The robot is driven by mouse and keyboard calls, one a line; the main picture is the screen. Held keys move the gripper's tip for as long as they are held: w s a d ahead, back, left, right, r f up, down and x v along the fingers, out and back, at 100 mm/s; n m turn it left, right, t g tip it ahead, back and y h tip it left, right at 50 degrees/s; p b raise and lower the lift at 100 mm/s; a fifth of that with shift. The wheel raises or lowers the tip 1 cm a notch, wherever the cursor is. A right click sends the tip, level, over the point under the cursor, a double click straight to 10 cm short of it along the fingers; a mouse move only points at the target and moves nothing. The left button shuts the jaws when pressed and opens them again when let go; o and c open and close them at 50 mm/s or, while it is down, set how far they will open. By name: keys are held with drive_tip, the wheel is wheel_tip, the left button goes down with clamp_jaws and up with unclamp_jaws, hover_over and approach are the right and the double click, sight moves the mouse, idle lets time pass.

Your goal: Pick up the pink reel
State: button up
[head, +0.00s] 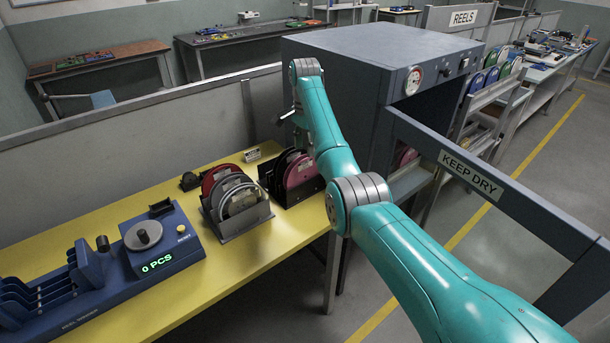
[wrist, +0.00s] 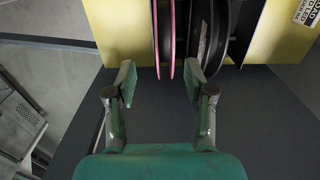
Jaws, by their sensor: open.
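The pink reel (head: 301,170) stands on edge in a dark rack (head: 306,192) on the yellow table in the head view, beside black reels (head: 281,163). In the wrist view the pink reel (wrist: 172,40) shows edge-on as thin pink rims, with a black reel (wrist: 208,38) to its right. My gripper (wrist: 160,84) is open and empty. Its two fingers are spread, and the lower ends of the pink rims appear between the fingertips. I cannot tell how far the reel is from the fingers. In the head view my arm hides part of the rack's surroundings, and the fingertips are not clear.
A second rack (head: 247,225) with red and grey reels stands to the left. A blue counting machine (head: 187,257) reading 0 PCS is farther left. A large grey cabinet (head: 350,62) with an open KEEP DRY door (head: 500,187) stands right of the table. The table's front (head: 240,262) is bare.

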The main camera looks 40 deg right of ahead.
sight(303, 165)
drive_tip(key=f, duration=0.8)
drive_tip(key=shift+w+a+f, duration=0.1)
drive_tip(key=shift+w, duration=0.25)
clamp_jaws()
